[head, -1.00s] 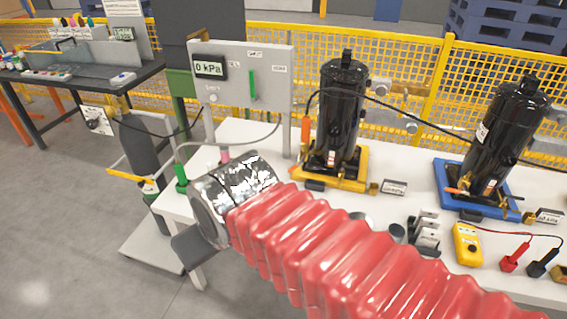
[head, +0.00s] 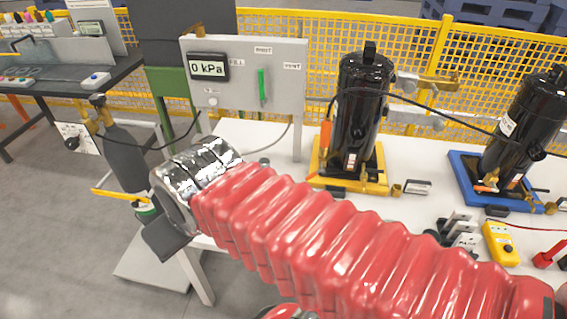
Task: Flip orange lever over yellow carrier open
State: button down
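The yellow carrier (head: 376,187) sits on the white table and bears an upright black compressor (head: 359,110). An orange lever (head: 325,137) stands nearly upright at the left side of this compressor. My red-sleeved arm crosses the foreground, with its silver wrist at the left front edge of the table. A dark part at my gripper (head: 168,238) shows below the wrist; the fingers cannot be made out. It is well to the left of the yellow carrier and apart from the lever.
A blue carrier (head: 462,178) with a second black compressor (head: 518,125) stands at right. A grey panel (head: 240,100) reading 0 kPa stands behind my wrist. Black cables cross near the compressors. A yellow meter (head: 499,244) lies at front right. A dark cylinder (head: 122,150) stands left.

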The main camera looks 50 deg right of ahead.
aim_at(321, 167)
jog(key=z, duration=0.05)
jog(key=i, duration=0.95)
